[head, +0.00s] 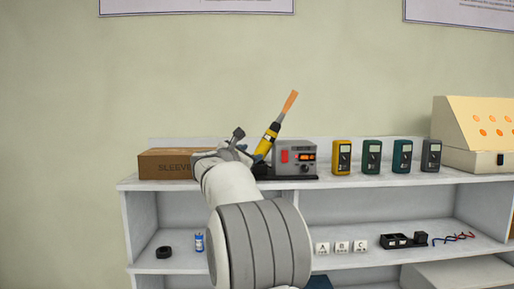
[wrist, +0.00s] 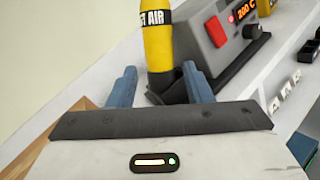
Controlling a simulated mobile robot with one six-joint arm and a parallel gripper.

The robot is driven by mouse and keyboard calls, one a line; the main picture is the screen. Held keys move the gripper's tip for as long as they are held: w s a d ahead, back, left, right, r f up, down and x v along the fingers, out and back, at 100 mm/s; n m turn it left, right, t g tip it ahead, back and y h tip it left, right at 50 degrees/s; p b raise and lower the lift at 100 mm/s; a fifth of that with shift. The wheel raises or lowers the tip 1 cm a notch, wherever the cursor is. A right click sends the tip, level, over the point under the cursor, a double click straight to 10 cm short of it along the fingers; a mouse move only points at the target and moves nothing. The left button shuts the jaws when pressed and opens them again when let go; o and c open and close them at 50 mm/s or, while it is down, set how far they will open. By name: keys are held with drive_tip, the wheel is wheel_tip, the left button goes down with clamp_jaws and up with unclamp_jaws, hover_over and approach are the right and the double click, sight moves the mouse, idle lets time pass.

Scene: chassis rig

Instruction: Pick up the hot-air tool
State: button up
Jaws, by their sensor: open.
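The hot-air tool (head: 272,134) has a yellow handle with a black band and an orange-tan tip. It leans up and to the right beside its grey station (head: 295,159) on the top shelf. In the wrist view its yellow handle (wrist: 158,40) stands between and beyond the two blue fingers of my gripper (wrist: 158,84). The gripper is open, with a gap visible on each side of the handle. The station, with a red switch and lit display, shows at upper right in the wrist view (wrist: 222,40). In the head view my arm hides the tool's lower end.
A cardboard box (head: 165,164) marked SLEEVE stands left of my gripper. Yellow (head: 342,157) and several darker meters stand right of the station, then a cream sloped box (head: 475,125). The lower shelf (head: 345,259) holds small blocks and parts. Space above the top shelf is free.

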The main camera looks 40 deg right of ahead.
sight(261, 148)
drive_tip(key=p+x, duration=0.4)
drive_tip(key=x, duration=0.3)
drive_tip(key=shift+w+d, duration=0.2)
drive_tip(key=shift+d, duration=0.1)
drive_tip(key=shift+a, duration=0.1)
drive_tip(key=shift+c, duration=0.5)
drive_tip(key=shift+r, duration=0.1)
clamp_jaws()
